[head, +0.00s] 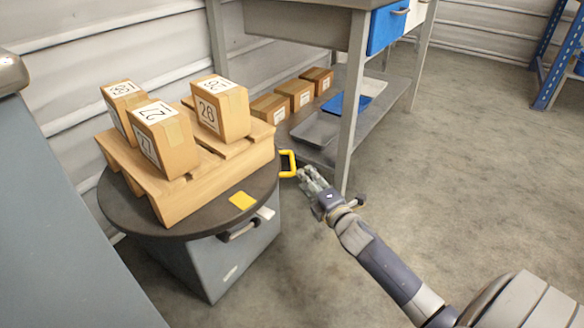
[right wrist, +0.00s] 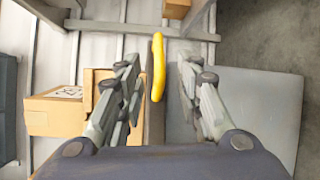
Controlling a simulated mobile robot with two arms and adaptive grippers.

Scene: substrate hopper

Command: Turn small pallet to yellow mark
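A small wooden pallet (head: 180,195) lies on a round dark turntable (head: 125,208) and carries three numbered cardboard boxes. A yellow mark (head: 242,200) is on the turntable top near its front edge, apart from the pallet. A yellow handle (head: 288,163) sticks out at the turntable's right side, right of the pallet; it also shows in the right wrist view (right wrist: 158,68). My right gripper (head: 303,176) is open at the handle. In the right wrist view, the yellow handle shows between its spread fingers (right wrist: 158,75), with gaps on both sides. My left gripper is out of view.
A grey cabinet (head: 222,262) with a bar handle (head: 238,232) stands under the turntable. A workbench (head: 300,22) stands behind, its leg close to my right gripper. Its lower shelf (head: 395,95) holds boxes and trays. Open floor (head: 470,150) lies to the right.

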